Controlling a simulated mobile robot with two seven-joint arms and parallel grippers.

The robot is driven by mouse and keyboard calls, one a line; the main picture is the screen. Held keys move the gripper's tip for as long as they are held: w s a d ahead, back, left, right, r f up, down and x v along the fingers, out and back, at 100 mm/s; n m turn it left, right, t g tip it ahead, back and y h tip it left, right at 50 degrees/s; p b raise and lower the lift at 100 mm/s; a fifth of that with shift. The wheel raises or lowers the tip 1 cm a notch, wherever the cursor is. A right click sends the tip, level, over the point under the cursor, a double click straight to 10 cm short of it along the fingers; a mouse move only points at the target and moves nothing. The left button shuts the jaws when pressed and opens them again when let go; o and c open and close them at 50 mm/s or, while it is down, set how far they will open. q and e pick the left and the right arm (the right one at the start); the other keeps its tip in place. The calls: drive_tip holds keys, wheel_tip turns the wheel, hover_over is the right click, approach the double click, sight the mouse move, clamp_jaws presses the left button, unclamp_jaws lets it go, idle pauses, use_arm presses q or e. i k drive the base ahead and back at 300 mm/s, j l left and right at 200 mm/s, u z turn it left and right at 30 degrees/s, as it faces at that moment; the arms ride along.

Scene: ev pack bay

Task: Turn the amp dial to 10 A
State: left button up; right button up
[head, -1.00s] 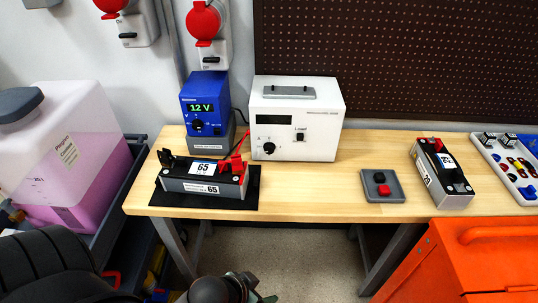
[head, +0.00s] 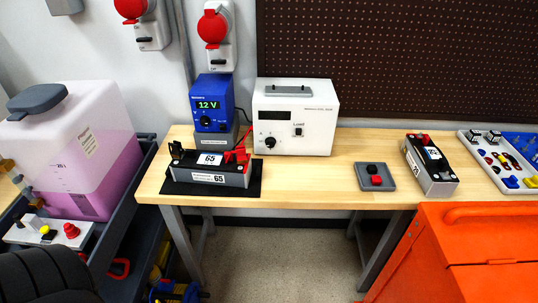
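A white load tester (head: 294,118) stands at the back of the wooden bench, with a dark display (head: 292,116), a round black dial (head: 270,142) and a small black switch marked "Load" (head: 298,131). The dial's scale and pointer setting are too small to read. A blue power supply (head: 211,104) stands to its left, showing 12 V, with its own black knob (head: 206,121). Neither knob is clearly marked as the amp dial. Neither of my grippers is in view, and nothing touches either knob.
A battery module marked 65 (head: 208,173) lies on a black mat (head: 254,190) in front of both units. A grey button box (head: 375,177), another module (head: 431,163) and a parts tray (head: 470,146) lie to the right. An orange cabinet (head: 470,255) stands at front right. The bench middle (head: 315,182) is clear.

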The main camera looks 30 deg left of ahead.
sight(270, 142)
drive_tip(key=k+l+u, duration=0.1)
drive_tip(key=u, duration=0.95)
